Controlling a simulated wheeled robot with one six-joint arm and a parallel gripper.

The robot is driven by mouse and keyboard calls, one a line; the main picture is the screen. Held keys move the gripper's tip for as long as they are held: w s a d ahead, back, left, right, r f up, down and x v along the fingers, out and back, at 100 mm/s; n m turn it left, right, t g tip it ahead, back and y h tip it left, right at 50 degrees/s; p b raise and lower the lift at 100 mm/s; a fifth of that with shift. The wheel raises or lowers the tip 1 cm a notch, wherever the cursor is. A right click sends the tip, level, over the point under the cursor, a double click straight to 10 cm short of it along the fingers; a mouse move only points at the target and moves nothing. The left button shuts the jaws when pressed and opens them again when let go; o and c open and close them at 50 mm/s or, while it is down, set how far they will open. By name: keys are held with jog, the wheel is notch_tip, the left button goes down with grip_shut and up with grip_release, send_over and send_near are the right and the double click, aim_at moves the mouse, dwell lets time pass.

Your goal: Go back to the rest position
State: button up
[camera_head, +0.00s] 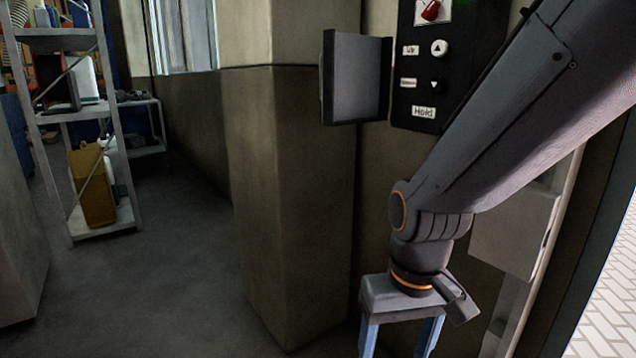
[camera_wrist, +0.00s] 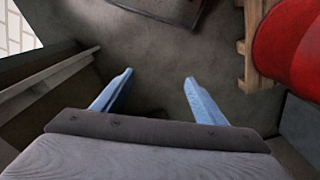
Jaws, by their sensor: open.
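My gripper (camera_head: 398,342) hangs below my arm at the lower right of the head view, pointing down. Its two blue fingers are apart with nothing between them. In the wrist view, my gripper (camera_wrist: 157,82) shows the same spread fingers above the dark floor (camera_wrist: 150,50). No object is held. The ends of the fingers are cut off at the bottom of the head view.
A control panel (camera_head: 418,98) with a red switch and an open grey cover (camera_head: 357,78) is on the wall behind my arm. A concrete pillar (camera_head: 290,200) stands mid-picture. Shelving (camera_head: 130,200) is at left. A red drum (camera_wrist: 290,50) is near my gripper.

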jog(key=s+d+r+m+p, duration=0.1)
jog(key=s+d+r+p, duration=0.1)
jog(key=d+r+p, duration=0.5)
jog(key=r+p, duration=0.1)
jog(key=p, duration=0.2)
jog(key=shift+d+r+m+h+p, duration=0.2)
jog(key=shift+r+m+h+p, duration=0.1)
jog(key=shift+r+m, duration=0.1)
